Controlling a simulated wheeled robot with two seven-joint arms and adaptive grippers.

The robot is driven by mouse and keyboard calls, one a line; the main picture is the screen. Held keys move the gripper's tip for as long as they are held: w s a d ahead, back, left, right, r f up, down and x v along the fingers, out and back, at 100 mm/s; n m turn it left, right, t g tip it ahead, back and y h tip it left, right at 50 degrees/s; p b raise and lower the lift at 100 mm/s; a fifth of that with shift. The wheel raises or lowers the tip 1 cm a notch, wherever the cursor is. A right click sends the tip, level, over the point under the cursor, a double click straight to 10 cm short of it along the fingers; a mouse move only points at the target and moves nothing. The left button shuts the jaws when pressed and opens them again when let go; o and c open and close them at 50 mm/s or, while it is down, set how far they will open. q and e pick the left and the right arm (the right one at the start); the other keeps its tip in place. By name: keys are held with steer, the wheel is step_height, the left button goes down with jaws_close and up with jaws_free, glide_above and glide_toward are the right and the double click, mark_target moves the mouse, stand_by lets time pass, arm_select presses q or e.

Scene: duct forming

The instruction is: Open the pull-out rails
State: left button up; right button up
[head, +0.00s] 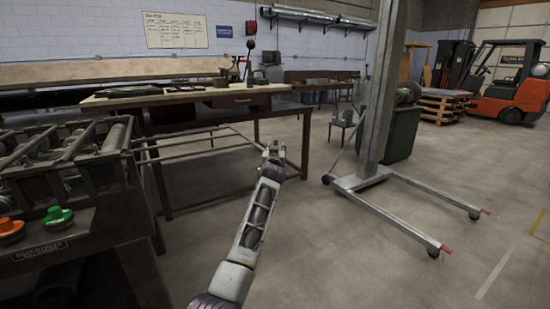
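My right gripper is not in view.
A workbench (240,98) with tools on top stands behind the rails. A grey wheeled lift (375,182) with long floor legs stands right of centre. An orange forklift (510,85) is at the far right. The floor at front right is clear.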

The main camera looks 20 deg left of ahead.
arm_select(q)
steer(key=v, duration=0.7)
stand_by(0.4)
stand_by(0.5)
